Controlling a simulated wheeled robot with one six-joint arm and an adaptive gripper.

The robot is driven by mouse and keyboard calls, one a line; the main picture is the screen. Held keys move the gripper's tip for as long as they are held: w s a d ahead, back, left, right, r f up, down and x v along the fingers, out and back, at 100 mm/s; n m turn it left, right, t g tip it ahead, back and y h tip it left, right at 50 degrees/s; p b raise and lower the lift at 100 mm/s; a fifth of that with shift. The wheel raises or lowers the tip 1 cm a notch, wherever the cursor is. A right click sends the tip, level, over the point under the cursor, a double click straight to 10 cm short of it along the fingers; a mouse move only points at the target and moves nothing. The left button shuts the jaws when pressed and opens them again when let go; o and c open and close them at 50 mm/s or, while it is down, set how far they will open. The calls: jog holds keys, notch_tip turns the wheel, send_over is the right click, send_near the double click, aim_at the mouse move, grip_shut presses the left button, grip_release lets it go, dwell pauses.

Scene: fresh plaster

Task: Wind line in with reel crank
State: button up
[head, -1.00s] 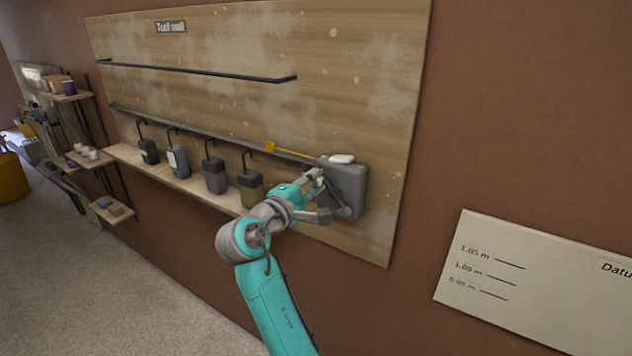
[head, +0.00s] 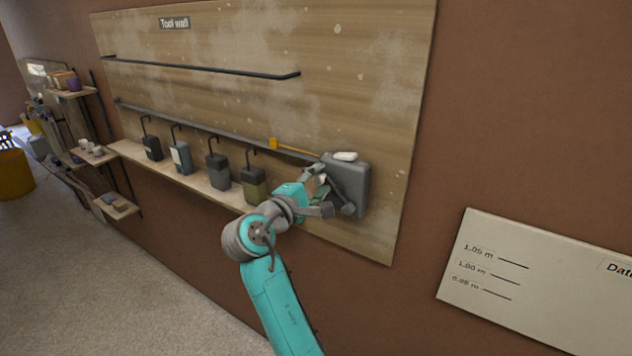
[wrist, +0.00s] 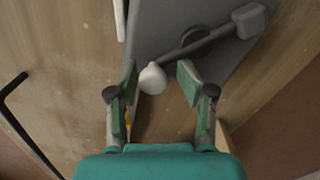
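The grey reel box (head: 350,190) is mounted at the right end of the wooden tool wall. A yellow line (head: 298,150) runs from it leftward to an orange tag (head: 273,143). In the wrist view the dark crank arm (wrist: 195,43) crosses the reel's face (wrist: 160,25). It has a pale round knob (wrist: 152,79) at its near end and a grey block (wrist: 249,20) at its far end. My gripper (wrist: 159,78) is open, its green-padded fingertips on either side of the knob. Small gaps show between the pads and the knob. My gripper (head: 320,191) is at the reel's left side in the head view.
A white piece (head: 345,156) sits on top of the reel. Several dark containers (head: 218,172) stand on a wooden ledge (head: 140,154) left of my arm, with black hooks above. A pale sign (head: 540,270) is on the brown wall at right.

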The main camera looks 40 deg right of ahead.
jog(key=shift+a, duration=0.15)
jog(key=shift+a+r, duration=0.1)
jog(key=shift+a, duration=0.1)
jog(key=v, duration=1.1)
jog(key=shift+s+a, duration=0.15)
jog(key=shift+a, duration=0.05)
jog(key=w+d+m, duration=0.1)
jog(key=d+m, duration=0.2)
jog(key=m, duration=0.5)
jog(key=w+d+m, duration=0.1)
jog(key=d+m, duration=0.3)
jog(key=m, duration=0.3)
jog(key=w+d+m, duration=0.1)
jog(key=d+m, duration=0.3)
jog(key=m, duration=0.4)
jog(key=shift+w+r+m, duration=0.25)
jog(key=shift+w+m, duration=0.05)
